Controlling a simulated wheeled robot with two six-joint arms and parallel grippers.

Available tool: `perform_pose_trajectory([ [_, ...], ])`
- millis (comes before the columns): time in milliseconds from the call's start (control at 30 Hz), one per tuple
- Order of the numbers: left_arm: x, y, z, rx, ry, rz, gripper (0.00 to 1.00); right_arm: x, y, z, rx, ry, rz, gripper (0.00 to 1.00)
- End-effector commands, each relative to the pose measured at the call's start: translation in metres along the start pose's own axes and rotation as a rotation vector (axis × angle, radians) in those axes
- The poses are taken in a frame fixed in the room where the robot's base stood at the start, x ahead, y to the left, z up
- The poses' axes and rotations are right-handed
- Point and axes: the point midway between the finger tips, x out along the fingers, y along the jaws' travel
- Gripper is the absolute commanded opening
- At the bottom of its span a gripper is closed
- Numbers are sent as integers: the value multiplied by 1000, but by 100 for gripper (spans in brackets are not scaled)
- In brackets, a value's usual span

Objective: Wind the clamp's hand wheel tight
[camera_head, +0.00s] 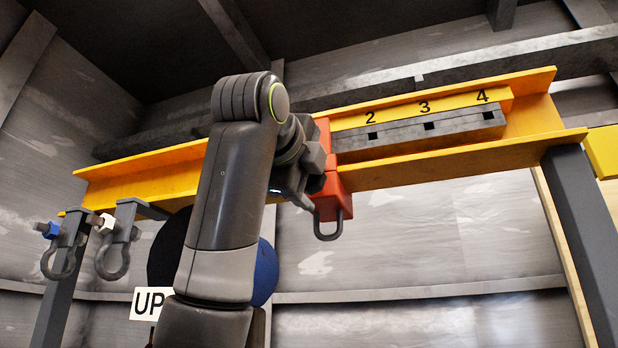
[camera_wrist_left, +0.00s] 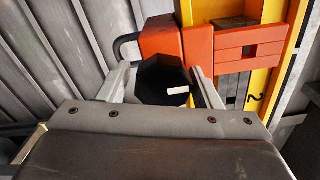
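The red clamp (camera_head: 327,185) sits on the yellow beam, with a dark hook under it. It also shows in the left wrist view (camera_wrist_left: 162,38). The clamp's black hand wheel (camera_wrist_left: 163,82), many-sided with a white mark, is seen nearly face-on in the left wrist view. My left gripper (camera_head: 303,175) is at the clamp's left side. In the left wrist view its two fingers (camera_wrist_left: 164,86) lie along both sides of the hand wheel and appear to touch it. In the head view the wheel is hidden behind the gripper. My right gripper is not in view.
The yellow beam (camera_head: 455,153) carries a grey slotted bar (camera_head: 400,134) under the numbers 2, 3 and 4. Two shackles (camera_head: 62,255) hang at the left end. An "UP" sign (camera_head: 150,303) and round dark and blue shapes stand behind my arm. The space below the beam's right half is clear.

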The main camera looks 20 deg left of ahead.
Motion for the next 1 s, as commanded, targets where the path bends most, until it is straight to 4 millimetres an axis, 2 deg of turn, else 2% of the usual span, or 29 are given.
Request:
perform_pose_trajectory([
  [333,-2,-2,1,-3,-3,-6,67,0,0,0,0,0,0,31],
  [467,-12,-1,1,-3,-4,-8,67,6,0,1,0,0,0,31],
  [567,-28,1,1,-3,-4,-11,67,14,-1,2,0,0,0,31],
  [1000,-134,2,-1,-2,-2,-9,67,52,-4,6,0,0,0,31],
])
